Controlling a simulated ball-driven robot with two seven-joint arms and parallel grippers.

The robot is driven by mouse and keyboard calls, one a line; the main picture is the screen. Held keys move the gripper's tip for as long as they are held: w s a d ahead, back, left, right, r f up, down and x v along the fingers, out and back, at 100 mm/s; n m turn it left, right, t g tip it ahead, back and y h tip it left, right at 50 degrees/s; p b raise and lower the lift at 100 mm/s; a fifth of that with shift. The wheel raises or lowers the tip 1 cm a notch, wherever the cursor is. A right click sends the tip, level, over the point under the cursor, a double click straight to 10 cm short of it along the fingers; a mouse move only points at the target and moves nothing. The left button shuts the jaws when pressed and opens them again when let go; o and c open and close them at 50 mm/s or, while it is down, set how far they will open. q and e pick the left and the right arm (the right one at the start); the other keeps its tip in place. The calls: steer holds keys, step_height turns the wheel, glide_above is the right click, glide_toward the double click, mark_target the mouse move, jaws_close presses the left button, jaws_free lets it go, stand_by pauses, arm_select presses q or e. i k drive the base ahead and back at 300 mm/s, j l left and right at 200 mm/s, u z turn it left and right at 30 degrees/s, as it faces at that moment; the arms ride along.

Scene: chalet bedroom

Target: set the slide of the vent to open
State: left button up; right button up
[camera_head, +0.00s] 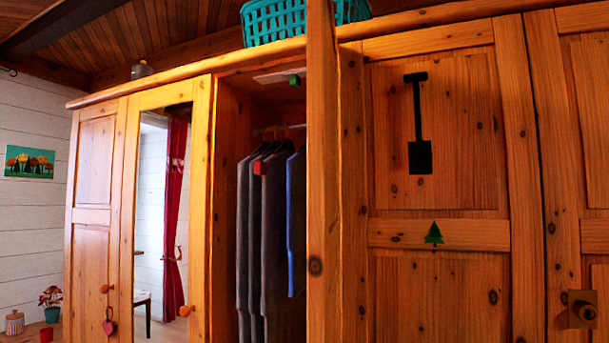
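No part is plainly recognisable as the vent. A pale flat plate (278,75) with a small green block (294,80) sits high inside the open wardrobe compartment, under its top. I cannot tell whether it is the vent and its slide, nor how it is set. The open door (322,180) stands edge-on towards me and hides the right part of the compartment. Neither of my grippers is in view.
Several dark garments (270,225) hang on a rail in the compartment. A teal basket (275,20) stands on the wardrobe top. The closed right door carries a black shovel shape (419,157) and a green tree (433,233). A wooden latch (581,310) is at lower right.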

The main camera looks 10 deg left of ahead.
mark_target(294, 77)
steer(key=z, duration=0.25)
steer(key=i+j+z, duration=0.1)
steer(key=j+z, duration=0.25)
steer(key=i+j+z, duration=0.1)
steer(key=j+z, duration=0.45)
steer(key=z, duration=0.15)
